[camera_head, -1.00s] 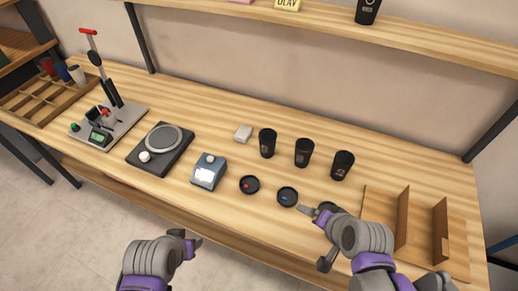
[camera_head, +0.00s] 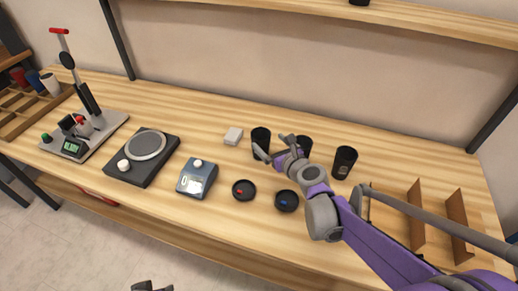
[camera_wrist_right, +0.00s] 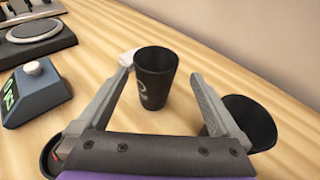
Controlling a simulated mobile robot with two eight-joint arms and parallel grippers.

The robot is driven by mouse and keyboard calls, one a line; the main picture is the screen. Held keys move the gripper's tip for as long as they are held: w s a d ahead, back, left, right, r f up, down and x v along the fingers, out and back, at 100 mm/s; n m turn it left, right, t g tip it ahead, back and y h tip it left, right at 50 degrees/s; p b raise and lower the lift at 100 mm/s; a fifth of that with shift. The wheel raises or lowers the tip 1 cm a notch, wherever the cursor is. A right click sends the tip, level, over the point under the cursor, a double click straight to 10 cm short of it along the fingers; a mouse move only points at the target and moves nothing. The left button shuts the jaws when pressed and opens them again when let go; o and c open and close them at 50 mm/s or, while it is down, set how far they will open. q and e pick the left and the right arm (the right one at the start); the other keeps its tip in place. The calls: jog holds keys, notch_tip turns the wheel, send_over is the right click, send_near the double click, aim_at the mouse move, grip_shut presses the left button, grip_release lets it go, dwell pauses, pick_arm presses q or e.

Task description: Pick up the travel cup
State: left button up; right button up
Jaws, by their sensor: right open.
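Three black travel cups stand upright in a row on the wooden table: the left cup (camera_head: 261,136), the middle cup (camera_head: 305,144), partly hidden by my right gripper, and the right cup (camera_head: 345,161). My right gripper (camera_head: 271,150) is open, with its fingertips at the near side of the left cup. In the right wrist view, that cup (camera_wrist_right: 155,78) stands centred ahead between the spread fingers and is not gripped. Another cup (camera_wrist_right: 252,120) is just outside the right-hand finger. Only a sliver of my left arm's end (camera_head: 150,286) shows at the bottom edge; its jaws are unclear.
Two dark lids, one with a red mark (camera_head: 243,189) and one with a blue mark (camera_head: 286,200), lie in front. A small white block (camera_head: 233,136), a blue-grey device (camera_head: 196,179) and a round-plate scale (camera_head: 140,158) are left. A wooden divider (camera_head: 417,215) is right.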

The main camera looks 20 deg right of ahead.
aim_at(257, 136)
jog(key=x, duration=0.3)
jog(key=f+b+x, duration=0.1)
jog(key=x, duration=0.2)
jog(key=shift+s+a+f, duration=0.1)
jog(key=shift+a+f, duration=0.1)
jog(key=shift+a, duration=0.05)
jog(key=c, duration=0.7)
